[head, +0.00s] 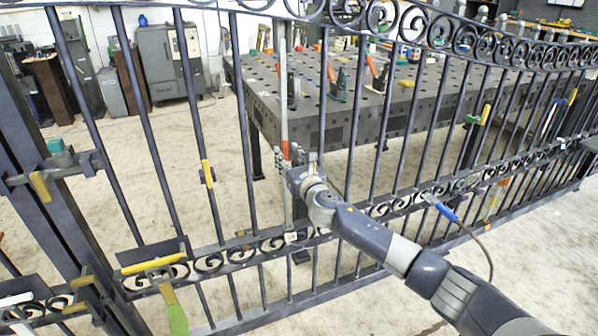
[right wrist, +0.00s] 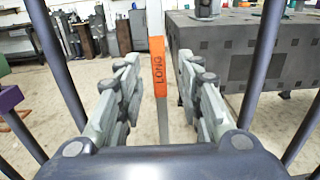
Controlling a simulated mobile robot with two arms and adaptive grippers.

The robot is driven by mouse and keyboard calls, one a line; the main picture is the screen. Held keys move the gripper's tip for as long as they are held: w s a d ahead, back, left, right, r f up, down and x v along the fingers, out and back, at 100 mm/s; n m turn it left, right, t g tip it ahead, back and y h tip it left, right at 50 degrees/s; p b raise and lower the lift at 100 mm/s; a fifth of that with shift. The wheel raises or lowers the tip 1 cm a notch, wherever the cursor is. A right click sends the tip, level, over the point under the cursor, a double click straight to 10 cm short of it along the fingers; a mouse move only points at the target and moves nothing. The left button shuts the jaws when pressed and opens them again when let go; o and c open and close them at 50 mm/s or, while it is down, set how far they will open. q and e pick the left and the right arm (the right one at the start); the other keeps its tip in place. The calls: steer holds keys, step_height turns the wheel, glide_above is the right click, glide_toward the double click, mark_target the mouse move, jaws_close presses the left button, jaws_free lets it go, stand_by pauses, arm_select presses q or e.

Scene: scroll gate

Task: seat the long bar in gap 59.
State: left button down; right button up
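The long bar is pale grey and stands upright among the gate's dark bars in the head view (head: 283,95). Its orange label reads LONG in the right wrist view (right wrist: 158,68). My right gripper (head: 290,160) is at the bar's label height. In the right wrist view its two fingers (right wrist: 157,85) stand apart on either side of the bar, with space visible on both sides. The bar's lower part runs down towards the scroll rail (head: 262,243), near a small white tag (head: 291,237) too small to read. I cannot tell whether its ends are seated. My left gripper is out of view.
A dark perforated table (head: 335,115) with tools and clamps stands behind the gate. Yellow-marked clamps (head: 152,262) sit on the gate at left. A blue-handled tool with a cable (head: 440,208) is at the rail right of my arm. Dark gate bars flank my gripper closely.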

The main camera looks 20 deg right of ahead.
steer(key=s, duration=0.9)
steer(key=shift+s, duration=0.2)
steer(key=shift+d, duration=0.1)
